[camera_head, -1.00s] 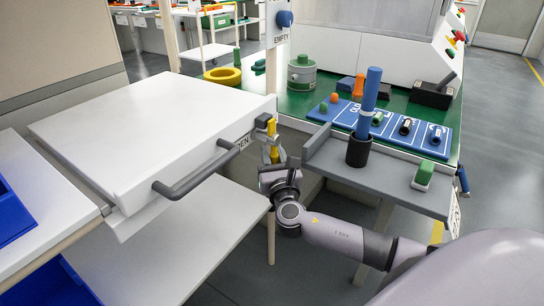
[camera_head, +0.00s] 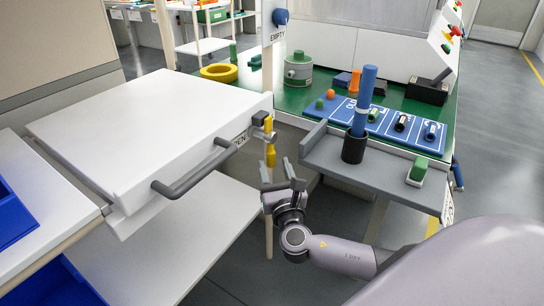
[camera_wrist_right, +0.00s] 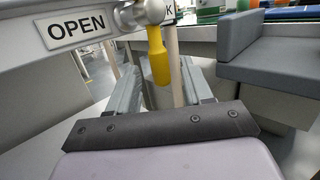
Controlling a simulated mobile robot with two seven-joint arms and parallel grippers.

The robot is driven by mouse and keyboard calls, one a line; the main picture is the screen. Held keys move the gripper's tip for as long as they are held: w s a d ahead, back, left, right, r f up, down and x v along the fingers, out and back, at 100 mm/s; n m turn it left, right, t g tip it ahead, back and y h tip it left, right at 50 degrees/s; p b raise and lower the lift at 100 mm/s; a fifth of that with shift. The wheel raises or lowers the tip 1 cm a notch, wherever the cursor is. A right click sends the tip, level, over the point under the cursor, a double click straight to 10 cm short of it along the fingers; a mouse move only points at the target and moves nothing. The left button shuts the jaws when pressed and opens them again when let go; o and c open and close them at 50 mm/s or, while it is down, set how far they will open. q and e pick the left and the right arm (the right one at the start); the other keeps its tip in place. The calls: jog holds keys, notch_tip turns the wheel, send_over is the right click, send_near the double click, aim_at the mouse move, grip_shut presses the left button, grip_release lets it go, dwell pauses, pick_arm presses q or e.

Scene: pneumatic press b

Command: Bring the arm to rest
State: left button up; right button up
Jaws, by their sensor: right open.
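My right gripper (camera_head: 277,172) is open and empty in the head view, below and in front of the yellow valve handle (camera_head: 270,152) on the corner of the white drawer unit. In the right wrist view the two grey fingers (camera_wrist_right: 160,88) stand apart. The yellow handle (camera_wrist_right: 158,55) hangs down beyond them from a metal valve, beside the OPEN label (camera_wrist_right: 77,30). I see no contact between the fingers and the handle. My left gripper is not in view.
A white box-like unit (camera_head: 130,130) with a grey bar handle (camera_head: 195,172) stands on the left. A grey shelf (camera_head: 385,180) with a black cup (camera_head: 353,150) holding a blue rod is right of the gripper. A green bench (camera_head: 300,100) lies behind.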

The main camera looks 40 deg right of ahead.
jog(key=shift+s+a, duration=0.2)
jog(key=shift+s, duration=0.2)
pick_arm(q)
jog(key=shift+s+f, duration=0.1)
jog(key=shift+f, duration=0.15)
pick_arm(e)
jog(key=shift+f, duration=0.1)
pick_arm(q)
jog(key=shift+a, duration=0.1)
